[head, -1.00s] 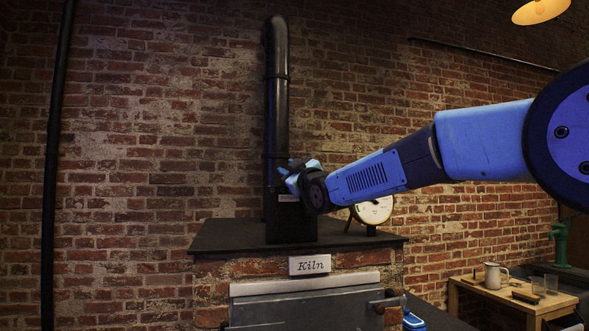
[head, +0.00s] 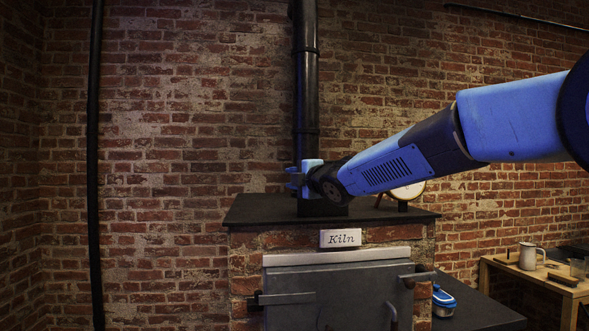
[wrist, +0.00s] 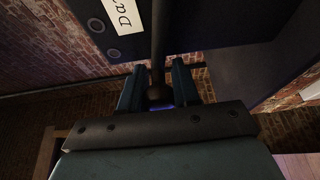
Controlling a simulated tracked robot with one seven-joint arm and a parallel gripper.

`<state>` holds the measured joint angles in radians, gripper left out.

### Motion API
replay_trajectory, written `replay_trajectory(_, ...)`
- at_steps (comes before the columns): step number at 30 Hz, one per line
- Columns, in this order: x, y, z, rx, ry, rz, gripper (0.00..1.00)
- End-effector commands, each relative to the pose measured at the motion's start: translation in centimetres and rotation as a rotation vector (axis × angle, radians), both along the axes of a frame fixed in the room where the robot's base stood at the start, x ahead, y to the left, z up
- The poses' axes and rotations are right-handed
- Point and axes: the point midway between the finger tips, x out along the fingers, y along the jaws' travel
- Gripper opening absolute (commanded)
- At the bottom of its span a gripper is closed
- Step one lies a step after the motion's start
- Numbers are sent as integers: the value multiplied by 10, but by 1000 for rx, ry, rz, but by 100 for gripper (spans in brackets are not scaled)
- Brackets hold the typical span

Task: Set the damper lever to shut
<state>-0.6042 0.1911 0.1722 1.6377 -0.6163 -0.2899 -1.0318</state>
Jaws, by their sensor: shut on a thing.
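The damper lever (wrist: 159,42) is a dark rod with a round knob, seen in the wrist view in front of a dark plate. The plate carries a white label (wrist: 123,12), only partly readable as "Da". My gripper (wrist: 158,72) has its two fingers on either side of the lever near the knob and is shut on it. In the head view, my blue gripper (head: 305,176) is at the base of the black flue pipe (head: 305,90), above the kiln top. It hides the lever and plate there.
The brick kiln has a dark top slab (head: 265,211), a "Kiln" sign (head: 340,238) and a grey metal door (head: 340,295). A round gauge (head: 408,191) stands behind my arm. A wooden table (head: 535,277) with a mug (head: 531,256) is at the right.

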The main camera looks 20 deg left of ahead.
Motion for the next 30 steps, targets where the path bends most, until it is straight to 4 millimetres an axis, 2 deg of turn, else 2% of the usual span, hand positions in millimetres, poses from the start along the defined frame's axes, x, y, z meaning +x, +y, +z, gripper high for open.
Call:
replay_trajectory(12,-5,6,-27,-181,-114,8,0)
replay_trajectory(30,-6,8,-38,-220,-129,12,0)
